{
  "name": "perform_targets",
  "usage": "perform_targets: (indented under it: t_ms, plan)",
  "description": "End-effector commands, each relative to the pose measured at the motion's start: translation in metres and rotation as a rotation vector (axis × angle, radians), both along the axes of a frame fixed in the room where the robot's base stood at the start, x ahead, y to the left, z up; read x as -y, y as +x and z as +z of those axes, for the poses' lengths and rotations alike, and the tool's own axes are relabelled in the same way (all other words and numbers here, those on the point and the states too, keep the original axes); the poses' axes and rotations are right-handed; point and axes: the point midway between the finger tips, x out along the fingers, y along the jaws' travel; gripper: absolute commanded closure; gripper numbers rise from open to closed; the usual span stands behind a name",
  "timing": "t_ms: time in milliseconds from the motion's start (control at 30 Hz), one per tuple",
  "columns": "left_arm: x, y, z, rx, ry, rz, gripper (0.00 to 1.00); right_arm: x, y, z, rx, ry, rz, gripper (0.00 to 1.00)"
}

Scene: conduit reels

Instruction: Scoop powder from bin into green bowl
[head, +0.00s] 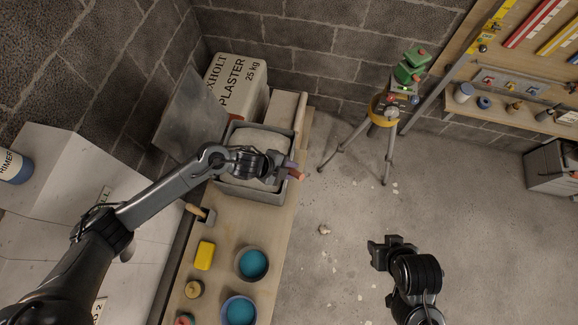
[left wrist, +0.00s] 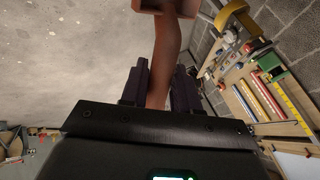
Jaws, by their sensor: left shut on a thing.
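A grey bin (head: 250,189) holding pale powder (head: 262,141) stands at the far end of the wooden bench. My left gripper (head: 287,170) is over the bin's right side, shut on a brown-orange handle (head: 299,176). In the left wrist view, the handle (left wrist: 162,60) runs up between my left fingers (left wrist: 158,88) to a wider, box-like end, cut off by the frame. I cannot tell whether that tool carries powder. Two round bowls with blue-teal insides, one nearer the bin (head: 252,264) and one at the front (head: 239,311), stand on the bench; neither looks plainly green. My right gripper (head: 378,253) is over the floor, its jaws unclear.
A yellow block (head: 204,256), a small round yellowish item (head: 194,289) and a wooden-handled tool (head: 203,213) lie along the bench's left side. A plaster bag (head: 236,84) stands behind the bin. A tripod (head: 383,120) stands right of it. The floor between is mostly clear.

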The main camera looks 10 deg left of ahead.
Motion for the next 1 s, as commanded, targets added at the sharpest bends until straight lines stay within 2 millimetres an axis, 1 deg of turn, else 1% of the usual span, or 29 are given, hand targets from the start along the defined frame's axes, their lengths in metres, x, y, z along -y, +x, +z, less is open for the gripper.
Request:
perform_targets:
  t_ms: [167, 267, 700, 1000]
  plan:
    - [-0.001, 0.001, -0.006, -0.004, -0.007, 0.0, 1.0, 0.001, 0.0, -0.006, 0.0, -0.005, 0.004, 0.57]
    - [-0.003, 0.002, -0.013, -0.011, -0.018, 0.001, 1.0, 0.002, 0.0, -0.014, 0.0, -0.008, 0.006, 0.57]
    - [-0.015, 0.01, -0.061, -0.065, -0.099, 0.001, 1.0, 0.002, 0.0, -0.064, 0.0, -0.007, 0.004, 0.57]
    - [-0.024, 0.017, -0.09, -0.089, -0.139, 0.0, 1.0, 0.0, 0.0, -0.098, 0.0, 0.0, 0.0, 0.57]
